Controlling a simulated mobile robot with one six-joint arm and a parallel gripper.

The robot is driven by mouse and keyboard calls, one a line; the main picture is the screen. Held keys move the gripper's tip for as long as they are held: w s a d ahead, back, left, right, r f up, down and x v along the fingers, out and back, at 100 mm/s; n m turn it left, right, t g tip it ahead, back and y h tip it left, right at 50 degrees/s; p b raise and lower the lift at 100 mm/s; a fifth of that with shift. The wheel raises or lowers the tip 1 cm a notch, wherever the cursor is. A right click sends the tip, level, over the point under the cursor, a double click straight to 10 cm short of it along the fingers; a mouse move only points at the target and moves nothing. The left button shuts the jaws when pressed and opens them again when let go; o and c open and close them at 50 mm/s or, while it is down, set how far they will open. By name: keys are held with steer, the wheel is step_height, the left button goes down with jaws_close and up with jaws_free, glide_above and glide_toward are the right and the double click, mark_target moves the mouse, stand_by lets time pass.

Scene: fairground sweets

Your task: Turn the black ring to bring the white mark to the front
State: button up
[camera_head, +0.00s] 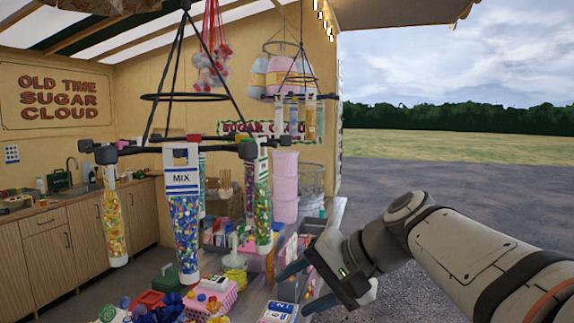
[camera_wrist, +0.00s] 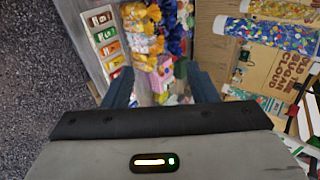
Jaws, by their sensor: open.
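A black ring (camera_head: 135,150) hangs on black rods from above, at left of centre in the head view. Dark blocks sit on its rim. Clear tubes of coloured sweets hang from it; the front one (camera_head: 186,225) has a white MIX label (camera_head: 181,178) and a white top piece. I cannot tell whether that white piece is the white mark. My gripper (camera_head: 302,288) is open and empty, low and to the right of the ring, apart from it. In the wrist view my gripper (camera_wrist: 160,88) points at goods below; sweet-filled tubes (camera_wrist: 270,32) show at upper right, but the ring is not clear.
A second hanger with tubes (camera_head: 300,98) is farther back. Pink tubs (camera_head: 285,185) and a counter crowded with sweets, a pink basket (camera_head: 212,298) and boxes lie below. Wooden cupboards (camera_head: 80,235) stand at left. Open paved ground (camera_head: 430,180) lies at right.

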steer(key=w+r+t+y, duration=0.1)
steer(key=w+r+y, duration=0.3)
steer(key=r, duration=0.7)
steer(key=y, duration=0.4)
glide_toward(256, 151)
steer(key=a, duration=0.2)
steer(key=shift+n+t, duration=0.3)
steer(key=shift+n, duration=0.1)
steer(key=x, duration=0.9)
steer(key=shift+w+a+f, duration=0.1)
steer(key=shift+w+a, duration=0.05)
steer(key=shift+w, duration=0.15)
